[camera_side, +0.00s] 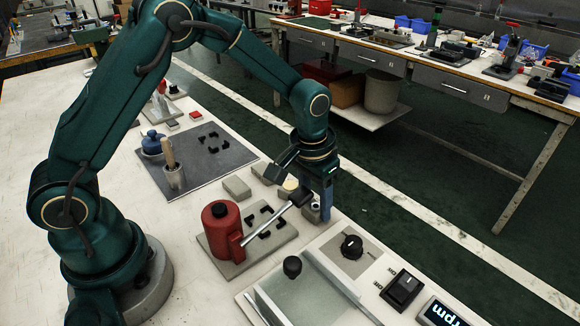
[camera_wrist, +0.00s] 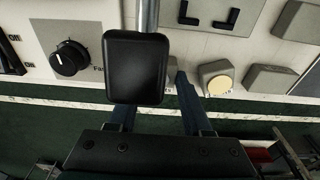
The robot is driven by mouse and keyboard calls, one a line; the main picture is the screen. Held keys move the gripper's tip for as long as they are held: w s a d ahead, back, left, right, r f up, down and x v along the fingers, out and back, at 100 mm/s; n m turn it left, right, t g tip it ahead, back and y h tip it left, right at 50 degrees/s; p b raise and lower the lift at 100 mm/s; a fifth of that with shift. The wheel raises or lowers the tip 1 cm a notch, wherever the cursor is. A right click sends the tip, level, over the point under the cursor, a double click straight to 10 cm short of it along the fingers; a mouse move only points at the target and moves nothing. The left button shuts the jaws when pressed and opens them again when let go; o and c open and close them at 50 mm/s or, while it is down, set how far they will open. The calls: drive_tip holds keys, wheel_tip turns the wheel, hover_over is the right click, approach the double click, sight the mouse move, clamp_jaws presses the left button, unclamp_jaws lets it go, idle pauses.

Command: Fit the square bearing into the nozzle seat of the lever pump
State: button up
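The lever pump (camera_side: 222,232) has a red cylindrical body on a grey base plate. Its silver lever (camera_side: 262,222) slants up to a black grip (camera_side: 300,195). The lever (camera_wrist: 148,14) and black grip (camera_wrist: 137,67) also show in the wrist view. Black corner brackets (camera_side: 265,220) on the pump's plate may mark the seat. I cannot tell which piece is the square bearing; several grey blocks, one with a cream disc (camera_side: 290,184), lie behind the pump. My gripper (camera_side: 318,205) points down beside the grip. Its blue fingers (camera_wrist: 157,112) are apart, with the left tip hidden behind the grip.
Two plain grey blocks (camera_side: 237,187) (camera_side: 262,170) lie between the pump and a dark mat (camera_side: 205,160) with a blue pot and a metal cup. A control panel with a knob (camera_side: 352,246) and switch (camera_side: 403,290) lies to the right. The table edge is close to my gripper.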

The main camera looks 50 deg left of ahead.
sight(310, 204)
clamp_jaws()
drive_tip(key=shift+r, duration=0.5)
drive_tip(key=r, duration=0.2)
drive_tip(key=a+r, duration=0.1)
drive_tip(key=r, duration=0.1)
drive_tip(key=shift+s+a, duration=0.1)
drive_tip(key=s+a+r, duration=0.3)
drive_tip(key=a+r, duration=0.3)
drive_tip(key=a, duration=0.4)
drive_tip(key=s+a+r, duration=0.1)
drive_tip(key=s+a, duration=0.2)
drive_tip(key=s, duration=0.7)
drive_tip(key=w+d+f, duration=0.1)
drive_tip(key=d+f, duration=0.1)
drive_tip(key=d, duration=0.1)
drive_tip(key=w+d+f, duration=0.1)
drive_tip(key=d+f, duration=0.1)
drive_tip(key=d, duration=0.1)
drive_tip(key=w+d+f, duration=0.2)
drive_tip(key=d, duration=0.2)
drive_tip(key=shift+w+d+f, duration=0.1)
drive_tip(key=shift+f, duration=2.3)
